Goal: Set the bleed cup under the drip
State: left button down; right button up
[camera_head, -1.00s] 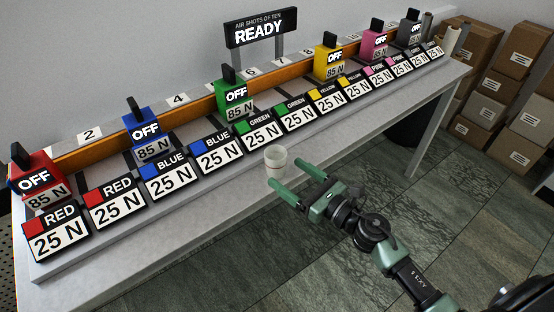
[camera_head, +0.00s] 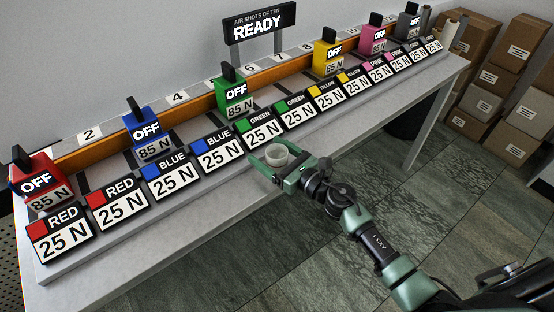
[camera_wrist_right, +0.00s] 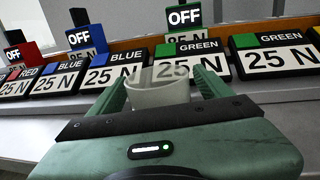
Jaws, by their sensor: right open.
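The small white cup (camera_head: 277,155) stands at the front edge of the bench, before the green 25 N plates. My right gripper (camera_head: 270,149) is open, with one finger on each side of the cup. In the right wrist view the cup (camera_wrist_right: 162,92) sits between the two green fingers, its rim above them; whether they touch it I cannot tell. The gripper body hides its lower part. No drip can be made out. My left gripper is not in view.
The bench (camera_head: 105,262) carries a row of 25 N plates, with coloured OFF blocks such as the green one (camera_head: 231,93) behind. A READY sign (camera_head: 259,25) stands at the back. Cardboard boxes (camera_head: 507,83) are stacked at right. Open floor lies before the bench.

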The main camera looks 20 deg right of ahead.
jog(key=c, duration=1.6)
